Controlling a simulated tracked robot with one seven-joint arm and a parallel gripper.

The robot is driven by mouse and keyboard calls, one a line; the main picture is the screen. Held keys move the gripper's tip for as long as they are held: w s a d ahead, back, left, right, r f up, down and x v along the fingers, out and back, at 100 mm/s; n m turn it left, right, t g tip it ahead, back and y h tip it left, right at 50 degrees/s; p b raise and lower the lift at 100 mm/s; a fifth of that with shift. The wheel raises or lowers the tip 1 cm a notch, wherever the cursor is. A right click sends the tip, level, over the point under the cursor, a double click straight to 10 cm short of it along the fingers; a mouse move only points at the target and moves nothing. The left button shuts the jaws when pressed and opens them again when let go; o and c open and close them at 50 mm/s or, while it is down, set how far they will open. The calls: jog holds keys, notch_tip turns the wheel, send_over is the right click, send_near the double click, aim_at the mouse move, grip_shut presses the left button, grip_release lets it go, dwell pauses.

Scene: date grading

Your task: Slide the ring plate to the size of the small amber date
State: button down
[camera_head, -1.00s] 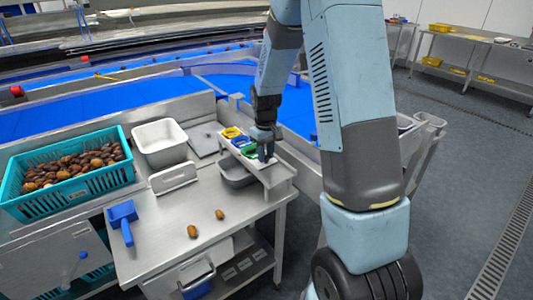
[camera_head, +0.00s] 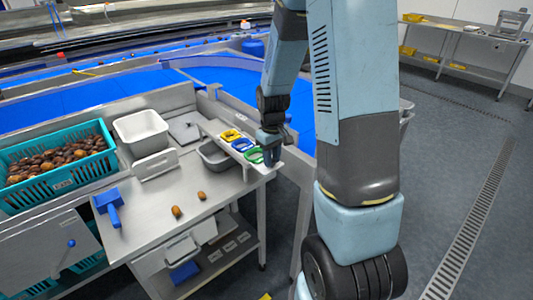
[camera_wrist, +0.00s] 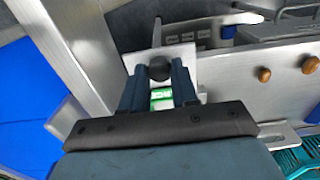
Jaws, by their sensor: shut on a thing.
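The ring plate, with yellow, blue and green rings (camera_head: 242,145), lies on a pale rail at the table's right edge. My gripper (camera_head: 272,158) is at its near end, beside the green ring (camera_head: 254,155). In the wrist view, my gripper (camera_wrist: 160,88) has its fingers closed around a dark round knob (camera_wrist: 160,69); a green part shows between them. Two brown dates lie on the table: one nearer the plate (camera_head: 201,195), lighter and smaller, and a darker one (camera_head: 176,211) farther left. Both show in the wrist view, the nearer one (camera_wrist: 264,75) and the farther one (camera_wrist: 310,65).
A grey bin (camera_head: 211,160) is beside the rail. A blue conveyor (camera_head: 80,110) runs behind. The table around the dates is clear.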

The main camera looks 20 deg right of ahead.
jog(key=shift+s+d, duration=0.15)
jog(key=shift+s, duration=0.45)
jog(key=c, duration=0.8)
grip_release()
jog(key=shift+d, duration=0.1)
jog(key=shift+c, duration=0.2)
jog(key=shift+r, duration=0.1)
notch_tip(320, 180, up, 14)
jog(key=shift+f, duration=0.25)
